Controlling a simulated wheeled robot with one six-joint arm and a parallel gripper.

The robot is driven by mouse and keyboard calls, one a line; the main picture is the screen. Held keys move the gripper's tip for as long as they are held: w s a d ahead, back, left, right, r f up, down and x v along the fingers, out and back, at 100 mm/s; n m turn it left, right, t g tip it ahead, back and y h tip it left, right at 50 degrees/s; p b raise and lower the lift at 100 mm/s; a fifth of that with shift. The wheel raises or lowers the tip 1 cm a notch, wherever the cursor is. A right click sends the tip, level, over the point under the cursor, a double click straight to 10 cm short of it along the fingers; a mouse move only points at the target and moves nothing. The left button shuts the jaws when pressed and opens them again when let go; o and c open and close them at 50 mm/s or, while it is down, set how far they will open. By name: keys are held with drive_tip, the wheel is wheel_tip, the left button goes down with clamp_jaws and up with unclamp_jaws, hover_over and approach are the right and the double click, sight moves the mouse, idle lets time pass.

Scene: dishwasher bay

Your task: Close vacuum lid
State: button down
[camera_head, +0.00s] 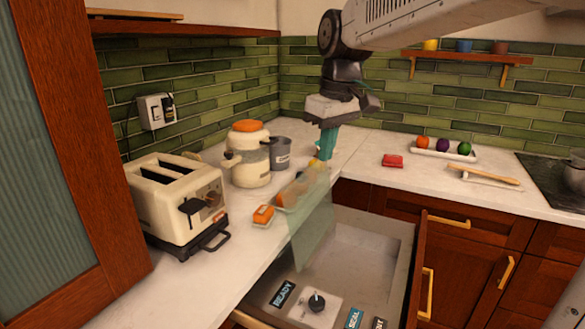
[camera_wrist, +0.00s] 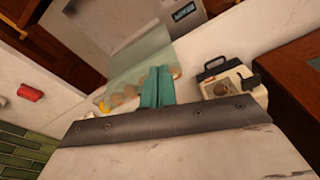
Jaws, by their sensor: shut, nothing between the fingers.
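The vacuum lid (camera_head: 312,225) is a translucent green pane, tilted up along the counter side of an open drawer. The drawer (camera_head: 370,245) has a pale metal inside, a black knob (camera_head: 317,301) and labels such as READY and SEAL at its near end. My gripper (camera_head: 325,147) has teal fingers, shut and empty, pointing down near the far upper end of the lid. In the wrist view the shut fingers (camera_wrist: 157,87) overlap the lower edge of the lid (camera_wrist: 138,62); I cannot tell whether they touch it.
Behind the lid, on the left counter, are an orange item (camera_head: 263,215), a cream toaster (camera_head: 178,198), a cream canister (camera_head: 248,158) and a grey can (camera_head: 280,154). A red block (camera_head: 392,161) and a tray (camera_head: 440,151) of coloured balls sit on the back counter.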

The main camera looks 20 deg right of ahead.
drive_tip(key=w+a+f+n, duration=0.1)
drive_tip(key=w+f+n, duration=0.1)
drive_tip(key=w, duration=0.9)
drive_tip(key=w+a+f+n, duration=0.1)
drive_tip(key=w+f+n, duration=0.1)
drive_tip(key=w, duration=0.8)
wheel_tip(320, 180, down, 9)
drive_tip(key=s+d, duration=0.1)
drive_tip(key=shift+s+d+y, duration=0.25)
drive_tip(key=shift+y, duration=0.05)
drive_tip(key=shift+s, duration=0.15)
